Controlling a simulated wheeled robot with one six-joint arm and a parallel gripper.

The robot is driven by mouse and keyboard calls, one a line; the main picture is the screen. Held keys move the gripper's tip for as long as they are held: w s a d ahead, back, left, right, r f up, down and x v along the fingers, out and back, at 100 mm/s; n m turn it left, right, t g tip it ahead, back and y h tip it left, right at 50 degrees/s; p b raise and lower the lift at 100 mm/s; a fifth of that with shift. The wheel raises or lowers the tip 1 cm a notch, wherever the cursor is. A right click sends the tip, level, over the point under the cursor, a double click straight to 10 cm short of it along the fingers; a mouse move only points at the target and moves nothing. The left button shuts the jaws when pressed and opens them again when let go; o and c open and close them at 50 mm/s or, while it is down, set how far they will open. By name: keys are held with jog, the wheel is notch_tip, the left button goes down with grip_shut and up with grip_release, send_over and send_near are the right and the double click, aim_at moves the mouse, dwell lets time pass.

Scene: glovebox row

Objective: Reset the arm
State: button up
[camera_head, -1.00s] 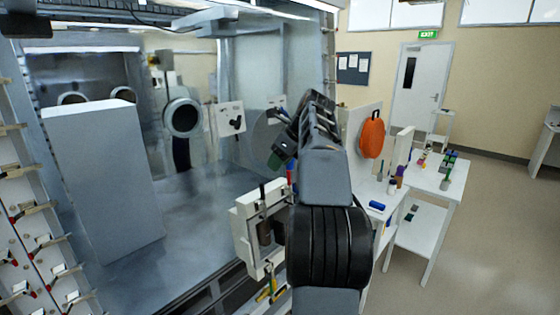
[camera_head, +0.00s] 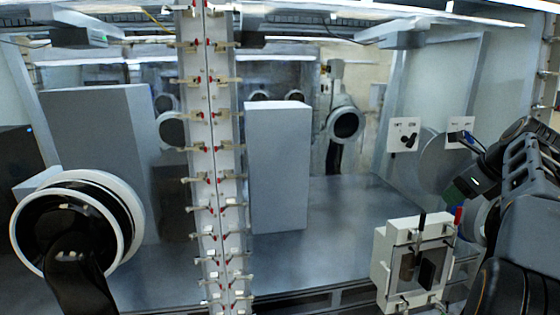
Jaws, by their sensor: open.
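My arm (camera_head: 522,195) shows dark and bulky at the right edge of the head view, partly cut off by the frame. A small green light sits near its wrist.
A seam post with clamps (camera_head: 212,150) stands upright in the glovebox front. Behind the glass are a tall grey block (camera_head: 278,165), a round port (camera_head: 345,123) and a white panel (camera_head: 404,135). A white-ringed glove port (camera_head: 128,215) with a black glove is at left.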

notch_tip(320, 180, down, 10)
jog(key=s+a+f+n+g+h, duration=0.1)
jog(key=s+a+n+g, duration=0.15)
jog(key=n, duration=0.95)
jog(key=s+a+f+n+b, duration=0.1)
jog(key=s+a+f+n, duration=0.3)
jog(key=a+n, duration=0.2)
jog(key=s+a+f+n+b, duration=0.1)
jog(key=s+a+f+n, duration=0.3)
jog(key=a, duration=0.7)
jog(key=s+a+f+n+t+b, duration=0.1)
jog(key=s+a+f+n, duration=0.3)
jog(key=a+n, duration=0.4)
jog(key=shift+s+a+f+n+h+b, duration=0.2)
jog(key=shift+a+n+h+b, duration=0.1)
jog(key=shift+a+h+b, duration=0.1)
jog(key=shift+d, duration=0.1)
